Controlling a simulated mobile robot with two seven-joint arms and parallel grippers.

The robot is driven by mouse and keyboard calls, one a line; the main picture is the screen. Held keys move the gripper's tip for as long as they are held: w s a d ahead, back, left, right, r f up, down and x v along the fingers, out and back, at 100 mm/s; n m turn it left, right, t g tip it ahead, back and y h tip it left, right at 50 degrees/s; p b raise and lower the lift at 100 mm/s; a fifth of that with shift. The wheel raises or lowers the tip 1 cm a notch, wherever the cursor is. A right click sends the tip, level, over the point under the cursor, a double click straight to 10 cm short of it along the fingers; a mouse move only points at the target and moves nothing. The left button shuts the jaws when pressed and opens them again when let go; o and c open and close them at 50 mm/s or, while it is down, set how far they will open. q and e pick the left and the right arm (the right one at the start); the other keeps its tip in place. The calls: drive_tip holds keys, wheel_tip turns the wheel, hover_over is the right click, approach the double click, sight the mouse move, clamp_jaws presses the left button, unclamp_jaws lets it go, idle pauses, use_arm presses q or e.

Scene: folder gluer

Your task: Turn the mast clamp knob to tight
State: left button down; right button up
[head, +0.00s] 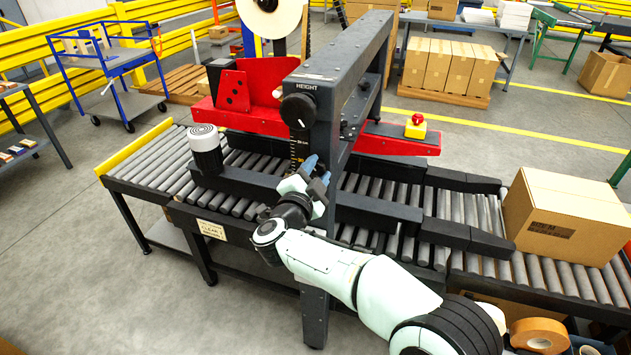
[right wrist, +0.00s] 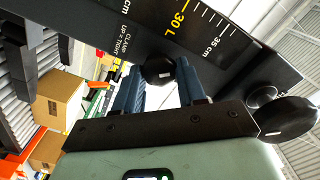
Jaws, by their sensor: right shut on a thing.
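The mast clamp knob (right wrist: 158,70) is a small black round knob with a short white mark, on the dark mast (right wrist: 225,30) in the right wrist view. Beside it the mast carries the words "CLAMP UP = TIGHT". My right gripper (right wrist: 160,78) has its two blue fingers on either side of this knob and is shut on it. In the head view my right gripper (head: 316,172) is up against the lower mast, and the clamp knob is hidden there. Which way the knob's mark points on the mast is hard to tell. My left gripper is not in view.
A larger black HEIGHT knob (head: 298,110) sits higher on the machine head, above my right gripper. Roller conveyor (head: 150,180) runs below, with a white-topped motor (head: 205,145) at left and a cardboard box (head: 565,215) at right. A red stop button (head: 416,120) is behind.

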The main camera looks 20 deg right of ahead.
drive_tip(key=shift+f+m+b, duration=0.15)
drive_tip(key=shift+m+b, duration=0.25)
drive_tip(key=shift+m, duration=0.1)
drive_tip(key=m+b, duration=0.4)
drive_tip(key=shift+d+m, duration=0.1)
drive_tip(key=shift+m, duration=0.3)
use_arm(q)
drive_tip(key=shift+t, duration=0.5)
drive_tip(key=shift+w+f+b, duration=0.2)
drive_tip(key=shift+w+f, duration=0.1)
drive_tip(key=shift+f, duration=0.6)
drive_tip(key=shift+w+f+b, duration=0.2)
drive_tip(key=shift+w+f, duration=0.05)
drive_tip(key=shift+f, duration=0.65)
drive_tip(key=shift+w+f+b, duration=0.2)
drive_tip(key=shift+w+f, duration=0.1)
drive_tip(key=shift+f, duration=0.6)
use_arm(e)
drive_tip(key=shift+m, duration=0.8)
drive_tip(key=o, duration=1)
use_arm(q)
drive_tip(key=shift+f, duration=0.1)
use_arm(e)
drive_tip(key=shift+s, duration=0.1)
